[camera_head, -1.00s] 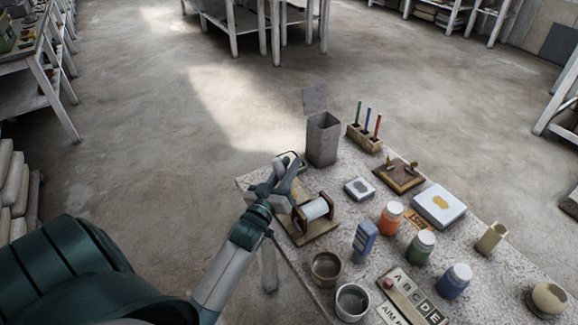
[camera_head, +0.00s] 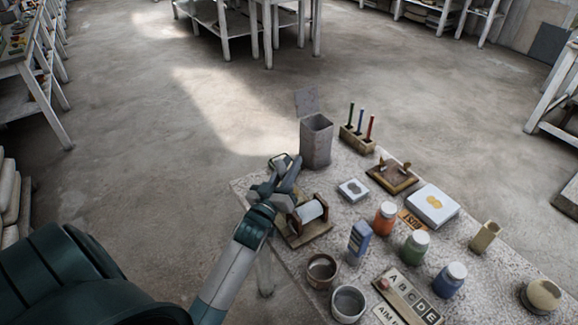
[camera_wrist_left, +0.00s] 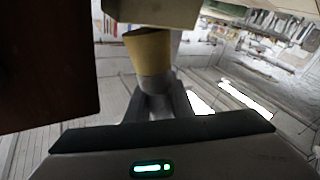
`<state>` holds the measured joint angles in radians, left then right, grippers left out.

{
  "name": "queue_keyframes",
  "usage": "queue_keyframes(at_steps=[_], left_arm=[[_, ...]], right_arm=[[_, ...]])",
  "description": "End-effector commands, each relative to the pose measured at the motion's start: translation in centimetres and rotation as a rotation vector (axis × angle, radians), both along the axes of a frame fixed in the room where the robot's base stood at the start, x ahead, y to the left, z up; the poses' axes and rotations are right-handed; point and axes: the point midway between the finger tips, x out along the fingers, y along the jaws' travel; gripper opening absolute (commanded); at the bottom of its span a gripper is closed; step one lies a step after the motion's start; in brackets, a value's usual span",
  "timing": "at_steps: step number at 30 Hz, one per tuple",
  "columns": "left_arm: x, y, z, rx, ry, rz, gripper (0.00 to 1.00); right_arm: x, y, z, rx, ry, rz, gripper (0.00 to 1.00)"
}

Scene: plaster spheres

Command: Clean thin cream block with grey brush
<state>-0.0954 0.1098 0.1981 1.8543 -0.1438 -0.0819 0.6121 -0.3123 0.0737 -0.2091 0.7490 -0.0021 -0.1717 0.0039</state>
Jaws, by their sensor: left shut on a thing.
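My left gripper (camera_head: 283,180) is over the far left corner of the table, beside the thread spool. In the left wrist view it (camera_wrist_left: 155,105) is shut on a grey piece with a tan end, which looks like the grey brush (camera_wrist_left: 153,82). The fingers hide part of it. In the head view the brush is hard to tell from the fingers. A small upright tan-cream block (camera_head: 486,236) at the table's right may be the thin cream block; I cannot be sure. My gripper is well apart from it. My right gripper is not in view.
A thread spool (camera_head: 311,211) on a wooden base is close beside the left gripper. A tall grey bin (camera_head: 316,142) stands behind it. A pencil stand (camera_head: 357,139), pads, paint jars (camera_head: 414,246) and cups (camera_head: 348,303) crowd the table (camera_head: 335,240).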

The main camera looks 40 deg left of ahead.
Motion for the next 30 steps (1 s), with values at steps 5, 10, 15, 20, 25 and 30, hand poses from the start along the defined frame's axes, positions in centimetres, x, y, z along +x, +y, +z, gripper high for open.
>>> queue_keyframes(at_steps=[5, 10, 15, 20, 25, 30], left_arm=[[0.6, -0.2, -0.1, -0.002, 0.001, 0.0, 0.0], [1.6, -0.6, 0.0, 0.0, 0.002, 0.0, 0.0], [2.1, -0.9, 0.1, 0.0, 0.002, 0.0, 0.0], [2.2, -0.9, 0.1, 0.0, 0.001, 0.001, 0.0], [2.2, -0.9, 0.1, 0.0, 0.001, 0.0, 0.0], [1.7, -0.7, 0.6, 0.0, 0.0, 0.0, 0.0]], right_arm=[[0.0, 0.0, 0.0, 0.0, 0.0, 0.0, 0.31], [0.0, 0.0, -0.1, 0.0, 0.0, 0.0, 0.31], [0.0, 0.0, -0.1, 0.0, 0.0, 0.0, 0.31], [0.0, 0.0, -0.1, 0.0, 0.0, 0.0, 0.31], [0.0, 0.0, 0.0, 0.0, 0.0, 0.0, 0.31], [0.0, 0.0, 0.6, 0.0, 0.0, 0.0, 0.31]])
